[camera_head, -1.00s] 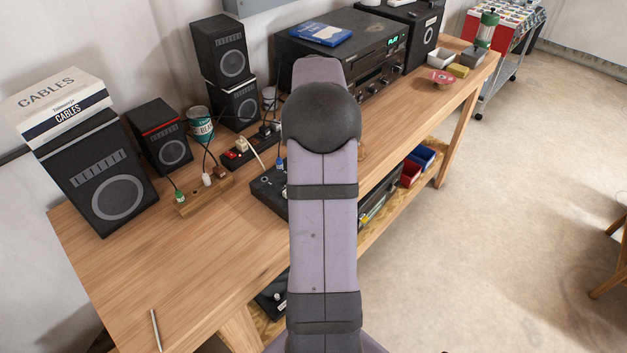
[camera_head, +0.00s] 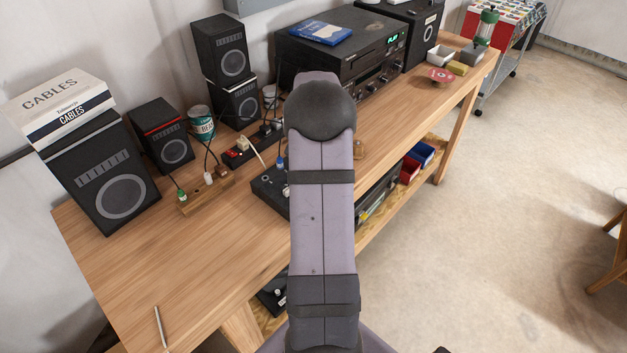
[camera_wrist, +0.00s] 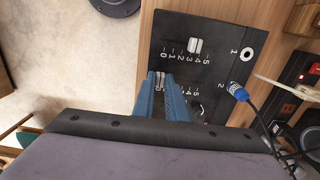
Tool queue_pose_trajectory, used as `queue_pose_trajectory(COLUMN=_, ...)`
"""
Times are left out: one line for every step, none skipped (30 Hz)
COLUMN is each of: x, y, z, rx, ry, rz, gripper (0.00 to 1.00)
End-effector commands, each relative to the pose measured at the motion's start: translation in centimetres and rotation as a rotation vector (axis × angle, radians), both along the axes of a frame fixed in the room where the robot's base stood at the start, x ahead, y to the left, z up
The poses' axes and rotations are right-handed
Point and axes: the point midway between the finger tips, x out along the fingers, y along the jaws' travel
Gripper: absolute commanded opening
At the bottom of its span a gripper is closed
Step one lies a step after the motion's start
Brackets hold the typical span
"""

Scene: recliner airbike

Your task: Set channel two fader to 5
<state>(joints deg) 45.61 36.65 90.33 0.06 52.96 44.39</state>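The black mixer (camera_wrist: 220,60) shows in the wrist view with two numbered faders. The channel one fader (camera_wrist: 195,45) has a white knob near 4. The channel two fader (camera_wrist: 160,78) has a white knob near the 0 end of its scale. My gripper (camera_wrist: 160,82) has its two blue fingers on either side of the channel two knob. The gap is narrow, and I cannot tell whether the fingers touch it. They hide part of the channel two scale; 4 and 5 show to their right. In the head view the mixer (camera_head: 268,184) is mostly behind my arm.
A blue plug (camera_wrist: 237,91) with a cable is in the mixer's right side. A power strip (camera_head: 240,150), speakers (camera_head: 98,173) and a stereo (camera_head: 345,48) stand along the back of the wooden bench (camera_head: 180,265). The bench's front left is mostly clear.

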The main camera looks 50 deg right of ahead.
Motion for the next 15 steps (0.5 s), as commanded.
queue_pose_trajectory(x=0.0, y=0.0, z=0.0, rx=0.000, ry=0.001, rz=0.000, gripper=0.00)
queue_pose_trajectory(x=-0.1, y=0.0, z=0.0, rx=0.000, ry=0.001, rz=0.000, gripper=0.00)
queue_pose_trajectory(x=-0.1, y=0.0, z=0.0, rx=0.000, ry=0.001, rz=0.000, gripper=0.00)
queue_pose_trajectory(x=-0.1, y=0.0, z=0.0, rx=0.000, ry=0.001, rz=0.000, gripper=0.00)
queue_pose_trajectory(x=0.0, y=0.0, z=0.0, rx=0.000, ry=0.002, rz=0.000, gripper=0.00)
queue_pose_trajectory(x=0.0, y=0.0, z=0.0, rx=0.000, ry=0.002, rz=0.001, gripper=0.00)
queue_pose_trajectory(x=0.1, y=0.0, z=0.1, rx=0.000, ry=0.001, rz=0.001, gripper=0.00)
queue_pose_trajectory(x=0.3, y=0.0, z=0.1, rx=0.000, ry=0.001, rz=0.001, gripper=0.00)
queue_pose_trajectory(x=0.6, y=0.0, z=0.1, rx=0.000, ry=0.002, rz=0.001, gripper=0.00)
queue_pose_trajectory(x=1.0, y=-0.1, z=0.1, rx=0.000, ry=0.001, rz=0.002, gripper=0.00)
queue_pose_trajectory(x=1.4, y=-0.1, z=0.1, rx=0.000, ry=0.001, rz=0.002, gripper=0.00)
queue_pose_trajectory(x=2.0, y=0.0, z=0.2, rx=0.000, ry=0.001, rz=0.003, gripper=0.00)
queue_pose_trajectory(x=2.5, y=0.0, z=0.1, rx=0.001, ry=0.002, rz=0.004, gripper=0.00)
queue_pose_trajectory(x=3.1, y=-0.1, z=0.2, rx=0.000, ry=0.001, rz=0.004, gripper=0.00)
queue_pose_trajectory(x=3.9, y=-0.1, z=0.2, rx=-0.001, ry=0.000, rz=0.003, gripper=0.00)
